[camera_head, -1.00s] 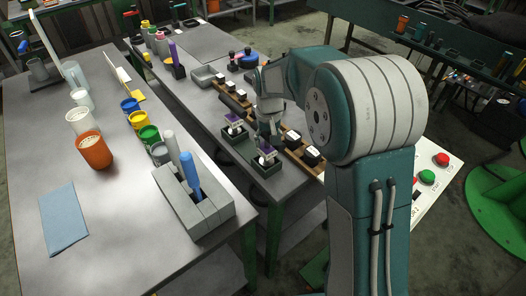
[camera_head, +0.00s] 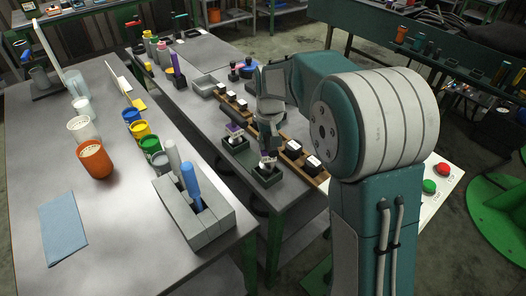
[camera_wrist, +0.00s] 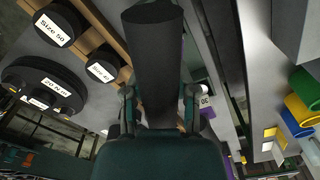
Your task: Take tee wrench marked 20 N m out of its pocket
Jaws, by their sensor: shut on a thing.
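My gripper (camera_wrist: 158,104) is shut on a thick dark cylinder (camera_wrist: 155,55), seen close up in the wrist view with one finger on each side. No marking shows on the cylinder, so I cannot tell its label. In the head view my gripper (camera_head: 270,112) is above the wooden rack, partly hidden by my arm. A dark round piece (camera_wrist: 40,80) at the left of the wrist view bears a label that seems to read 20 N m. Whether the cylinder is clear of any pocket is hidden.
The wooden rack (camera_head: 280,142) holds black pieces with white labels. Beside it, dark green pockets (camera_head: 240,160) hold purple and white pieces. A grey block (camera_head: 205,225) with upright tools stands on the near table. Coloured cups and a blue cloth (camera_head: 62,228) are left.

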